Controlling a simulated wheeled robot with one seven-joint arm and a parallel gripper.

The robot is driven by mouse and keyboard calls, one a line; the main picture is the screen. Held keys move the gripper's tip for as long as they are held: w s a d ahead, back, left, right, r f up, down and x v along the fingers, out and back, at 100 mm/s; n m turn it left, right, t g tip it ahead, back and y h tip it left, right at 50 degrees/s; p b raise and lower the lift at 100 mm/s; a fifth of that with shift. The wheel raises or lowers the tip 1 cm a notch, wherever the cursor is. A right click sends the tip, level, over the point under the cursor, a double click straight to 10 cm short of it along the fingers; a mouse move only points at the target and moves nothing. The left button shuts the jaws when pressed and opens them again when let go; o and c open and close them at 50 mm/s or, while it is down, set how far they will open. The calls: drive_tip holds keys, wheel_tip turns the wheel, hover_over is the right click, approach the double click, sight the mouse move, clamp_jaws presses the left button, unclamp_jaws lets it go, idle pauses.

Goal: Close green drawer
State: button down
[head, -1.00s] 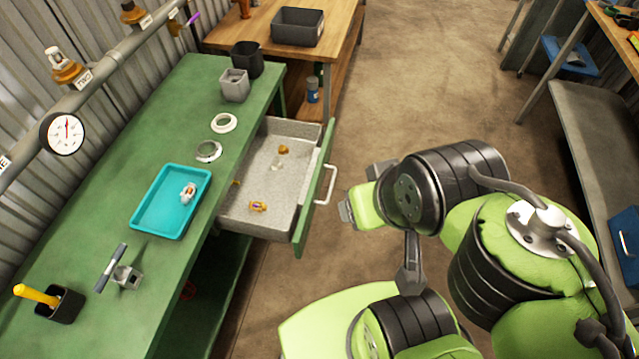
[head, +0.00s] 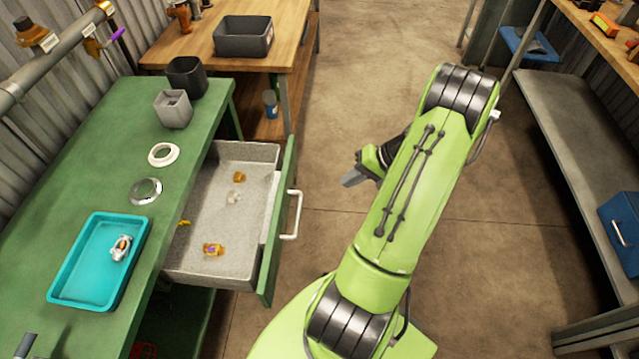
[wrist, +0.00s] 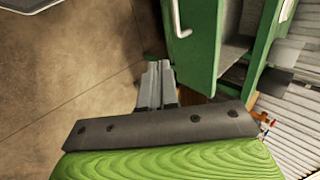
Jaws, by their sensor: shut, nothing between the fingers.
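The green drawer (head: 270,245) stands pulled out from the green workbench, its front panel facing right with a white bar handle (head: 292,214). Its grey inside holds several small brass and white fittings. In the wrist view the drawer front (wrist: 193,45) and its handle (wrist: 180,18) show at the top, ahead of the fingers. My gripper (head: 352,180) is to the right of the handle in the head view, apart from it, with its fingers pointing left. In the wrist view my gripper (wrist: 157,72) has its fingers together and empty.
The green bench (head: 90,150) carries a turquoise tray (head: 62,285), two rings, a grey box (head: 173,110) and a black bin (head: 186,76). A wooden table (head: 200,45) stands behind. A grey shelf bench (head: 575,150) is at right. The floor between is clear.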

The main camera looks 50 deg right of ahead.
drive_tip(key=w+a+r+b+x, duration=0.1)
drive_tip(key=b+x, duration=0.2)
drive_tip(key=x, duration=0.9)
drive_tip(key=shift+w+r+b, duration=0.25)
drive_tip(key=shift+b, duration=0.05)
drive_tip(key=shift+a, duration=0.1)
